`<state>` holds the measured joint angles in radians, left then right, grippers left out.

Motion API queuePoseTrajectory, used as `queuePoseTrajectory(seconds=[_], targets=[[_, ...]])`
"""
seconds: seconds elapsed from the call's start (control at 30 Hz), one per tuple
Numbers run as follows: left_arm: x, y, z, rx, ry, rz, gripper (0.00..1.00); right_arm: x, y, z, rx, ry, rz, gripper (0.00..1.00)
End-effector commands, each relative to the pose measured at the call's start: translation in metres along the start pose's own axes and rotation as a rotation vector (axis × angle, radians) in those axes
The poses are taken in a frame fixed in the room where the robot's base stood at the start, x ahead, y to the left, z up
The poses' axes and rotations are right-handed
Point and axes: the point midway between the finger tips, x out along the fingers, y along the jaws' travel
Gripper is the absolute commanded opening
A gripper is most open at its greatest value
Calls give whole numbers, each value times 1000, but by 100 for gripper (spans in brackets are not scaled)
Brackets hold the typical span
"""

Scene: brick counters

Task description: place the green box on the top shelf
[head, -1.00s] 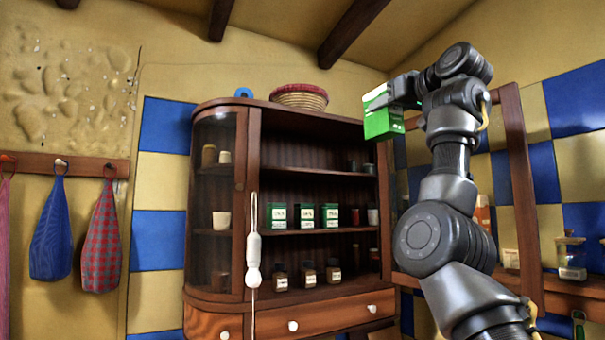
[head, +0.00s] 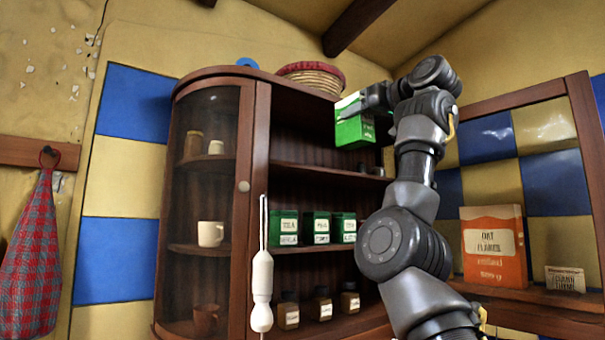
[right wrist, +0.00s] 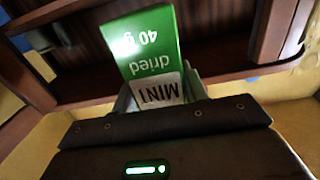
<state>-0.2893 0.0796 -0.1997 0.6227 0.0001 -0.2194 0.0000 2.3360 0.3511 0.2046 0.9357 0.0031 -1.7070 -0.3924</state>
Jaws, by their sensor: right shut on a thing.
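The green box (head: 352,128) has a white top part and is held high in front of the upper right of the wooden cabinet (head: 260,130). In the right wrist view the green box (right wrist: 150,50) shows the words "MINT", "dried" and "40 g", upside down. My right gripper (head: 368,100) is shut on it; in the right wrist view the gripper (right wrist: 160,95) grips its label end. The top shelf (head: 300,170) lies behind and below the box, and its left part looks bare. Small dark items (head: 370,170) stand at its right end. My left gripper is not in view.
A woven basket (head: 312,78) sits on top of the cabinet. Several green tins (head: 317,228) and brown jars (head: 322,302) fill lower shelves. A glass door (head: 207,170) closes the left side. An orange oat flakes box (head: 494,246) stands at the right.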

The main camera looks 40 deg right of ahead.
Motion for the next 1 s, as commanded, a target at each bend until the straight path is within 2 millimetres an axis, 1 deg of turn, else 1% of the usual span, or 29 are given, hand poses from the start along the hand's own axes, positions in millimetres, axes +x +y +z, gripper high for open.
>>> queuePoseTrajectory(seconds=[0.07,0.17,0.23,0.33,0.37,0.43,0.53,0.6,0.7,0.77,0.93,1.0], targets=[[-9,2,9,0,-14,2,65,14,1,-3,1,-3,1,20],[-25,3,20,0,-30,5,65,44,-1,-3,1,-11,0,20],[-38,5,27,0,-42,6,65,68,-2,-3,0,-14,-1,20],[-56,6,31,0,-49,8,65,100,-3,-3,0,-16,-3,20],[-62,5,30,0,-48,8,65,108,-4,-4,0,-14,-3,20],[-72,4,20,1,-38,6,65,127,-4,-3,-1,-15,-3,20],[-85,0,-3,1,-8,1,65,150,-2,-2,0,-12,-2,20],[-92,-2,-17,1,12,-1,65,162,-2,-2,0,-10,-2,20],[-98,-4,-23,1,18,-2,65,175,-3,1,0,-10,-2,20],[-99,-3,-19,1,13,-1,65,179,-4,3,0,-9,-3,20],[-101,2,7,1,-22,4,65,182,-4,4,0,-8,-4,20],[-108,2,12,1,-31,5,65,188,-4,2,0,-9,-5,20]])
